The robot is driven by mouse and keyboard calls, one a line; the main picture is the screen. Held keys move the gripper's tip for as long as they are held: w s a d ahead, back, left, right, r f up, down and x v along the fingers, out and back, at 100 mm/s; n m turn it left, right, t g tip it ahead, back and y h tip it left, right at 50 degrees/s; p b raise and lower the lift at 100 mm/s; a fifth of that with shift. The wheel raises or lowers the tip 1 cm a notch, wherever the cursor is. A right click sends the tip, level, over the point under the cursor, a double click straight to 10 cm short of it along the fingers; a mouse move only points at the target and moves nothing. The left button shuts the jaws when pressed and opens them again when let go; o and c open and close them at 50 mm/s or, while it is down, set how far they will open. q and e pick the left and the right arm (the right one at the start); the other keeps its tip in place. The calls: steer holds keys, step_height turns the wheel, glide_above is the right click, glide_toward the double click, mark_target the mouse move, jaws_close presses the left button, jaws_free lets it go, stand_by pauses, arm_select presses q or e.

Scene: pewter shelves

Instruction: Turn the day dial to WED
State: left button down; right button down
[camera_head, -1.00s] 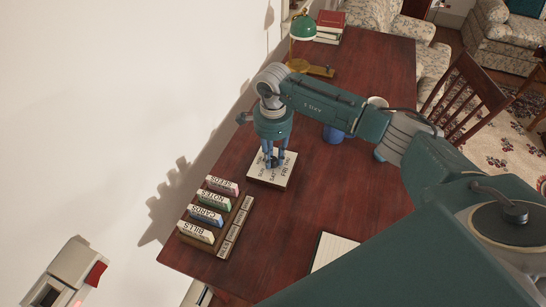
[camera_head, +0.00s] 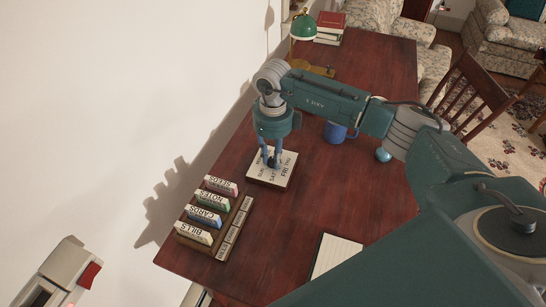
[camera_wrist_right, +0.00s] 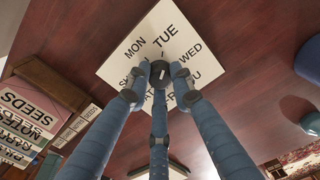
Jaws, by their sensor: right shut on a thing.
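The day dial is a white square plate (camera_head: 258,176) on the dark red desk, with day names around a dark centre knob. In the right wrist view the plate (camera_wrist_right: 120,66) shows MON, TUE and WED readable, with other names partly covered by the fingers. The dark knob (camera_wrist_right: 160,70) carries a short white mark; which day it points to is hard to tell. My right gripper (camera_head: 271,164) comes down from above, its blue fingers shut around the knob. My left gripper is not in view.
A wooden rack (camera_head: 236,226) with several labelled cards stands near the dial. A blue mug (camera_head: 335,133), an open notepad (camera_head: 336,256) and a green lamp (camera_head: 303,26) are also on the desk. The white wall (camera_head: 120,100) is close on the left.

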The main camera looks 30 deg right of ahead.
steer(key=m, duration=0.4)
steer(key=shift+m, duration=1.8)
steer(key=c, duration=1.5)
jaws_free()
step_height(320, 180, up, 12)
steer(key=shift+r, duration=0.1)
